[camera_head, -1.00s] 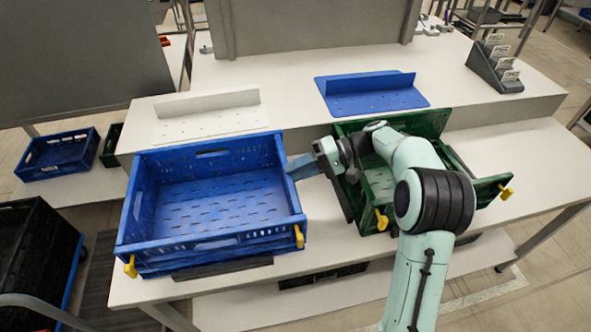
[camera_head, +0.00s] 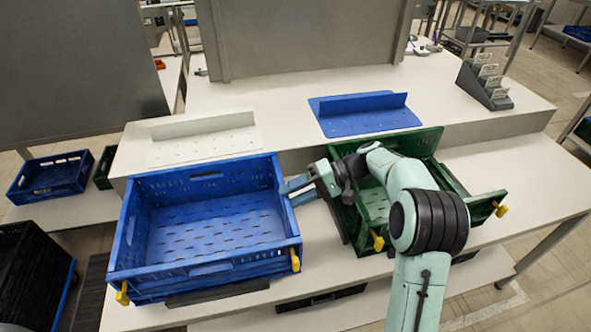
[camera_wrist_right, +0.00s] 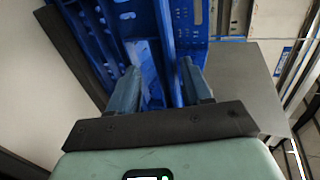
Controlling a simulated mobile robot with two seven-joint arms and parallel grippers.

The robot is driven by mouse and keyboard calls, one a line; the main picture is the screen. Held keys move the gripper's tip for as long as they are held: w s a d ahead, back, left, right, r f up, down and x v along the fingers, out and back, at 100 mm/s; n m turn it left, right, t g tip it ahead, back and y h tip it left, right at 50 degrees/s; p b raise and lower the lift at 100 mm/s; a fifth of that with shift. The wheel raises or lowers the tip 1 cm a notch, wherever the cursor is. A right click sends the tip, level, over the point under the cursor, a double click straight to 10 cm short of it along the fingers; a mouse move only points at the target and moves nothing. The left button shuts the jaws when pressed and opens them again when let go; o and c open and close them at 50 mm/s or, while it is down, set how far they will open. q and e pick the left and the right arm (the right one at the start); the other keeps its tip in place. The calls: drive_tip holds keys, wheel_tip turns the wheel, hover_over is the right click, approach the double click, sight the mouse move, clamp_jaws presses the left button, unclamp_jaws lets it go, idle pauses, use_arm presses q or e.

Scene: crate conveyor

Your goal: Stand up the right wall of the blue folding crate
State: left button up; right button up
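The blue folding crate (camera_head: 207,269) stands on the left part of the table. Its right wall (camera_head: 288,212) is upright, as are its back, left and front walls. My right gripper (camera_head: 284,193) is at the outer side of the right wall, near its back half, with its two fingers apart. In the right wrist view the fingers (camera_wrist_right: 162,55) are spread, with blue crate parts between and beyond them. Whether they touch the wall is unclear. My left gripper is not in view.
A green crate (camera_head: 428,144) stands to the right, partly behind my right arm. Yellow latches (camera_head: 295,260) sit at the blue crate's front corners. A white panel (camera_head: 203,125) and a blue panel (camera_head: 362,113) lie on the raised shelf behind. The table's far right is clear.

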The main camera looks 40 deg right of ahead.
wheel_tip(320, 180, up, 20)
drive_tip(key=p, duration=0.3)
drive_tip(key=shift+f, duration=0.15)
drive_tip(key=shift+f, duration=0.1)
idle(0.6)
